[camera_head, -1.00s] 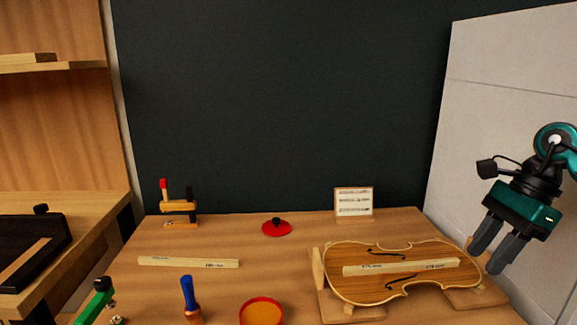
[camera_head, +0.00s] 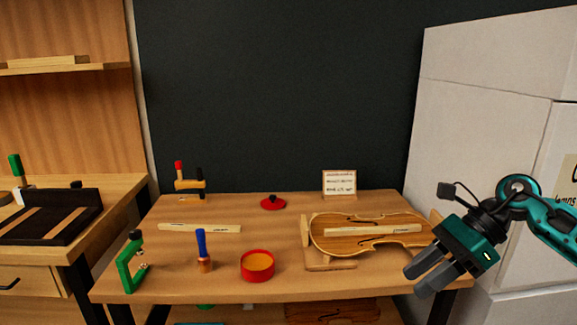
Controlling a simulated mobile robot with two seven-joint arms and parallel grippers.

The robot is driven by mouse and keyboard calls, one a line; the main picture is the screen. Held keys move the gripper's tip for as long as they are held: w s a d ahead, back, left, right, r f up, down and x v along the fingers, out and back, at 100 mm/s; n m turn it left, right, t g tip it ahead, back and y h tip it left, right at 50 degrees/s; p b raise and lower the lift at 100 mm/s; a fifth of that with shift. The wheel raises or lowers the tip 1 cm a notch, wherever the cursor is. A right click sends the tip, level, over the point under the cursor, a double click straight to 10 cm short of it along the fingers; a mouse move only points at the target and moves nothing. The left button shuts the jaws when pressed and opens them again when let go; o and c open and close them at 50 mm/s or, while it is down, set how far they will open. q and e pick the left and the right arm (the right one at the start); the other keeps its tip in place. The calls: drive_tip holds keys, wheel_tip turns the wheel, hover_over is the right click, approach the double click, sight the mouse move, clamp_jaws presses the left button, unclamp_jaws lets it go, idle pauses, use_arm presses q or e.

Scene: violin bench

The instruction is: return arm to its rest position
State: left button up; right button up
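My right gripper (camera_head: 420,279) hangs in the air at the right, in front of the right end of the workbench (camera_head: 290,288). Its two dark fingers point down and left, with little gap showing between them and nothing visible in them. The teal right arm comes in from the right edge. The violin body (camera_head: 335,246) lies on a wooden cradle (camera_head: 322,263), with a pale wooden bar (camera_head: 372,231) across its top. The gripper is in front of the violin's right end and seems apart from it. My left gripper is not in view.
A grey cabinet (camera_head: 475,110) stands right, a side bench (camera_head: 45,259) left.

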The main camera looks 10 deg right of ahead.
drive_tip(key=a+m+t+y+p, duration=0.3)
drive_tip(key=a+m+t+y, duration=0.65)
drive_tip(key=a+m, duration=0.75)
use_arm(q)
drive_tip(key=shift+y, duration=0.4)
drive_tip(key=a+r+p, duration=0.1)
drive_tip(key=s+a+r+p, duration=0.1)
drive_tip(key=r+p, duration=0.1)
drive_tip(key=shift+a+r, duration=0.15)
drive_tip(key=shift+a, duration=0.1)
use_arm(e)
drive_tip(key=s+d+f+m+h, duration=0.1)
drive_tip(key=s+f+m+h, duration=0.3)
drive_tip(key=f+m, duration=0.3)
drive_tip(key=s+d+f+m+h, duration=0.2)
drive_tip(key=s+f+m+h, duration=0.2)
drive_tip(key=m, duration=1)
drive_tip(key=s+d+f+m+h, duration=0.2)
drive_tip(key=s+f+m+h, duration=0.3)
drive_tip(key=f+m+h, duration=0.3)
wheel_tip(320, 180, down, 3)
drive_tip(key=m, duration=0.2)
drive_tip(key=shift+m+h, duration=0.35)
drive_tip(key=shift+m, duration=0.05)
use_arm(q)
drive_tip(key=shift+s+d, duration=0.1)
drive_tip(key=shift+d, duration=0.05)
use_arm(e)
drive_tip(key=shift+r+t, duration=0.1)
drive_tip(key=shift+t, duration=0.15)
